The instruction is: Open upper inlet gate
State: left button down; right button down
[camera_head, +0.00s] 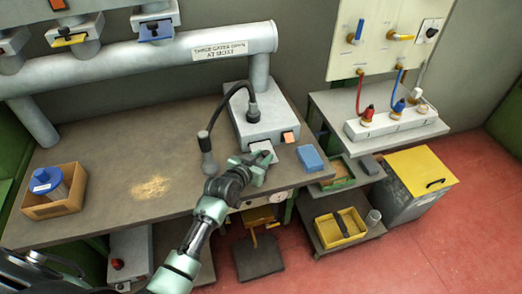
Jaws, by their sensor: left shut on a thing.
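A grey machine box (266,124) stands at the back right of the bench, under a vertical pipe. A pale block-like part (262,148) projects from its front edge. My left gripper (258,163) reaches in from below and is shut on this part, as far as the view shows; its fingers hide some of it. I cannot tell for sure whether this part is the upper inlet gate. Other gates on the big duct carry a yellow handle (68,40) and a blue handle (155,31), well away from the gripper. My right gripper is not in view.
A black hose with a grey nozzle (207,158) arches from the machine, close to my left wrist. An orange block (288,137) and a blue block (311,157) lie to the right. A wooden box (68,208) stands left. The bench's middle holds only pale crumbs (150,188).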

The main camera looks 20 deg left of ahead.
pick_arm(q)
jog(key=c, duration=1.4)
grip_release()
jog(key=shift+a, duration=0.1)
jog(key=shift+c, duration=0.2)
jog(key=shift+w, duration=0.1)
jog(key=v, duration=0.6)
jog(key=shift+s+b, duration=0.25)
jog(key=shift+b, duration=0.15)
jog(key=shift+s+a+r, duration=0.15)
jog(key=shift+s+r, duration=0.15)
jog(key=shift+s, duration=0.3)
jog(key=shift+s, duration=0.1)
